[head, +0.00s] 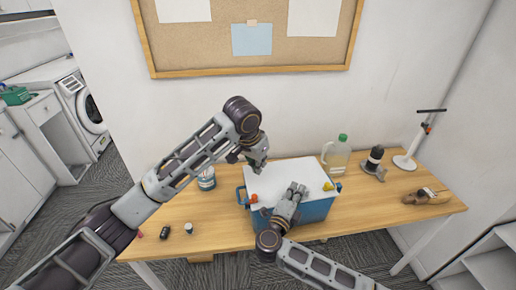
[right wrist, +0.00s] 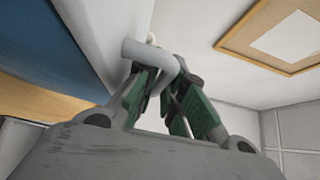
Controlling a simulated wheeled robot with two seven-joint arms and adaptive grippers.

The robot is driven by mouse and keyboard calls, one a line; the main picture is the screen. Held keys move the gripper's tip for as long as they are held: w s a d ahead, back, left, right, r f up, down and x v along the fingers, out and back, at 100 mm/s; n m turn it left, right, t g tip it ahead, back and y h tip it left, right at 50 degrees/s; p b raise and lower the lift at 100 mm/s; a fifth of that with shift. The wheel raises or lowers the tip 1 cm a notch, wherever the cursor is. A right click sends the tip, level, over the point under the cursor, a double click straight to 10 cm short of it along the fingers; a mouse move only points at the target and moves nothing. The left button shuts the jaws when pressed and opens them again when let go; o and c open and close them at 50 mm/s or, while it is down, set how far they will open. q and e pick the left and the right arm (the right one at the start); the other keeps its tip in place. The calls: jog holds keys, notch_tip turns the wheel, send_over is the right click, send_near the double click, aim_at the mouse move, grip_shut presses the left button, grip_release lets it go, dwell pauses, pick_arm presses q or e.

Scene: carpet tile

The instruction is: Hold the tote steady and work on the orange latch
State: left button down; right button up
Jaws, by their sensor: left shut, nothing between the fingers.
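The blue tote (head: 317,210) with a white lid (head: 290,171) stands on the wooden table. The orange latch (head: 253,198) is at the lid's front-left side. A yellow latch (head: 328,186) is at the right. My left gripper (head: 261,165) is shut and empty, above the left part of the lid and apart from the orange latch. My right gripper (head: 297,188) is over the middle of the lid. In the right wrist view, its green-padded fingers close around a pale curved handle (right wrist: 142,50); the lid part beneath is largely hidden by my gripper.
A can (head: 207,181) stands left of the tote; small items (head: 165,232) lie at the table's front left.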

jog(key=o, duration=0.4)
jog(key=shift+o, duration=0.2)
jog(key=shift+s, duration=0.1)
jog(key=shift+f, duration=0.15)
jog(key=shift+v, duration=0.85)
jog(key=v, duration=1)
jog(key=shift+r, duration=0.2)
jog(key=shift+s, duration=0.1)
jog(key=shift+a, duration=0.15)
